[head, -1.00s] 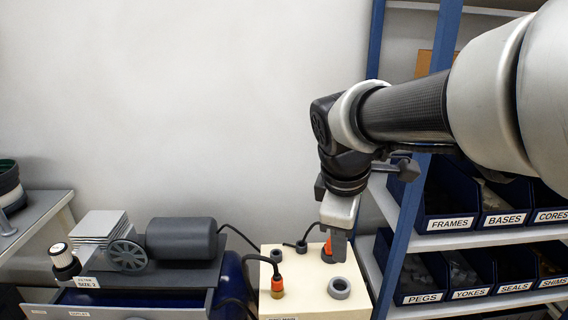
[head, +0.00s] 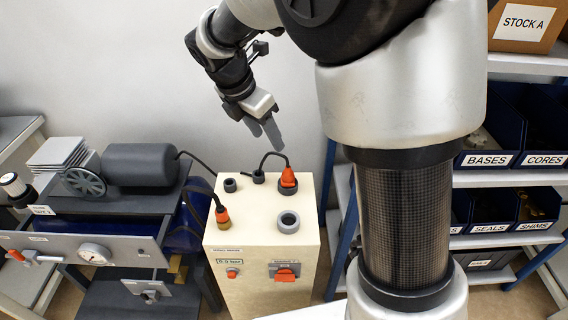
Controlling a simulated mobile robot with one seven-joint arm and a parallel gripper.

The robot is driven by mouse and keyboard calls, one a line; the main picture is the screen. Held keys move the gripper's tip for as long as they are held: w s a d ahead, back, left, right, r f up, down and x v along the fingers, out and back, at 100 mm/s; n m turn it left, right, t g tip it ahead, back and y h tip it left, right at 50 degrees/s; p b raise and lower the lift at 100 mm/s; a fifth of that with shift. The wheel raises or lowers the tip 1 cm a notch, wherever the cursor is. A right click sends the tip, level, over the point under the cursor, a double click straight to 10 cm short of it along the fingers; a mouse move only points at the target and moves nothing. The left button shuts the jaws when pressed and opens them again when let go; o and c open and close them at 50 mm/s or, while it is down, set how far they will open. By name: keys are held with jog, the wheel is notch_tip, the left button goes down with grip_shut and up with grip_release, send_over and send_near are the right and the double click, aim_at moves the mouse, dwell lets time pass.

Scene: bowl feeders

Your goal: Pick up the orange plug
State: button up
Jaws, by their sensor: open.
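A second orange fitting with a brass end (head: 222,214) is on a black hose near the left edge of the cabinet top.
The compressor (head: 147,164) is on the left, and shelves with blue bins (head: 488,161) are on the right. My arm covers the centre right.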

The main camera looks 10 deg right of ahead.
jog(key=b, duration=0.3)
send_near(286, 170)
jog(key=x, duration=0.5)
jog(key=shift+w+a+f, duration=0.15)
jog(key=shift+w, duration=0.1)
jog(key=b+x, duration=0.1)
jog(key=x, duration=0.4)
jog(key=shift+s+d+f, duration=0.1)
jog(key=shift+d+f, duration=0.05)
jog(key=shift+d, duration=0.05)
grip_shut()
